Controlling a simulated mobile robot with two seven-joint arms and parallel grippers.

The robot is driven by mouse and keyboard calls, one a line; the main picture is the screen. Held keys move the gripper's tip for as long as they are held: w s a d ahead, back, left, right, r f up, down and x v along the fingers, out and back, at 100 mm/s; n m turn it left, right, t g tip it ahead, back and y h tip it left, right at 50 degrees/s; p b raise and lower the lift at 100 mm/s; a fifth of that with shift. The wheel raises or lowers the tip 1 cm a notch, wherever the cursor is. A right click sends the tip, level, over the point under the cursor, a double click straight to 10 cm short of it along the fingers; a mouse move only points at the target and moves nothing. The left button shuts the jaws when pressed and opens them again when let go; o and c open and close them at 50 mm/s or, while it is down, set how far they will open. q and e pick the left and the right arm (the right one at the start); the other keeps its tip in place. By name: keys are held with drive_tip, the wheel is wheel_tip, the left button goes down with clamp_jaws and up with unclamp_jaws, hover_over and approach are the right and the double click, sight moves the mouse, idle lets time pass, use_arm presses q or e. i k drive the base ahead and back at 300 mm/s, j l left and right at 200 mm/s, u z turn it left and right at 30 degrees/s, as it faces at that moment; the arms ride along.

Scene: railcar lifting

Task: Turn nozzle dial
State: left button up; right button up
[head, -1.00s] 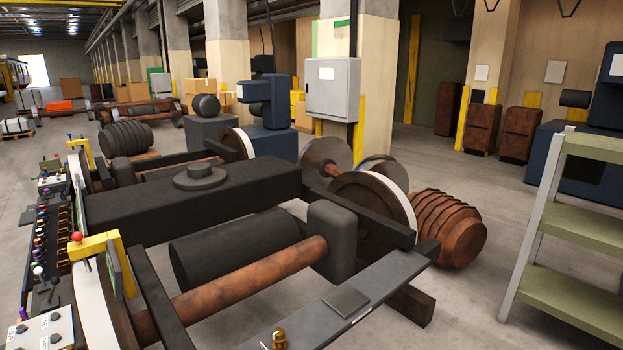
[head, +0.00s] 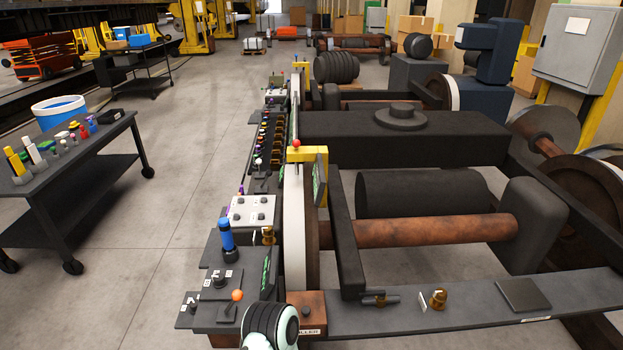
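No part is clearly marked as the nozzle dial. A small brass fitting (head: 438,299) stands upright on the grey beam (head: 470,308) at the lower right. A second small brass piece (head: 268,236) sits beside the control box (head: 252,211) on the dark bench, and a dark fitting with a brass part (head: 379,299) lies on the beam's left end. A white and black rounded part, probably of my own arm, shows at the bottom edge left of the middle. I see no gripper fingers, and nothing is seen being held.
A blue-topped bottle (head: 227,236) and an orange-knobbed lever (head: 237,296) stand on the bench. Open floor (head: 185,190) lies between cart and bench. The axle frame (head: 390,150) fills the right.

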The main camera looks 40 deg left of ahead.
sight(193, 305)
drive_tip(key=j, duration=1.05)
drive_tip(key=j+z, duration=0.1)
drive_tip(key=j, duration=1)
drive_tip(key=k+j, duration=0.15)
drive_tip(key=j, duration=1.2)
drive_tip(key=k+j, duration=0.2)
drive_tip(key=k, duration=0.15)
drive_tip(key=z, duration=0.05)
